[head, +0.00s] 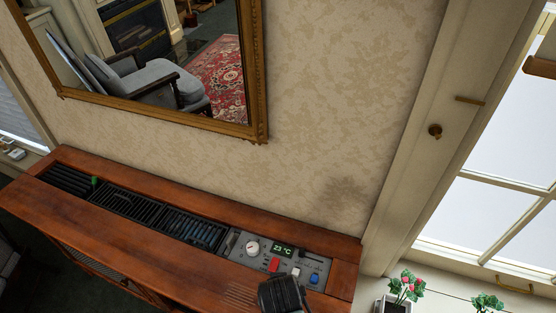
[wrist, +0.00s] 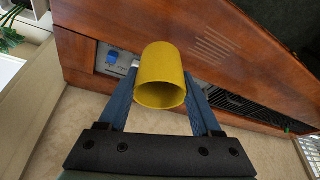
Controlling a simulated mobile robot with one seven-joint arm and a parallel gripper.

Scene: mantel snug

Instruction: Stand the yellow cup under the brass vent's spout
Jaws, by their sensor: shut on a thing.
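The yellow cup (wrist: 162,72) is in the wrist view, between the two blue fingers of my gripper (wrist: 160,80). My gripper is shut on it. The cup's darker round end faces the camera. The cup is over the wooden cabinet's top, and I cannot tell how high. In the head view, a dark part of my arm (head: 284,294) shows at the bottom edge over the cabinet's right end, and the cup does not show. I cannot make out a brass vent or its spout in either view.
The wooden cabinet (head: 130,258) runs along the wall, with dark grilles (head: 150,217) and a control panel (head: 240,258) with a dial, buttons and a 23 °C display. A gilt mirror (head: 200,125) hangs above. Potted flowers (head: 405,290) stand at the right by the window.

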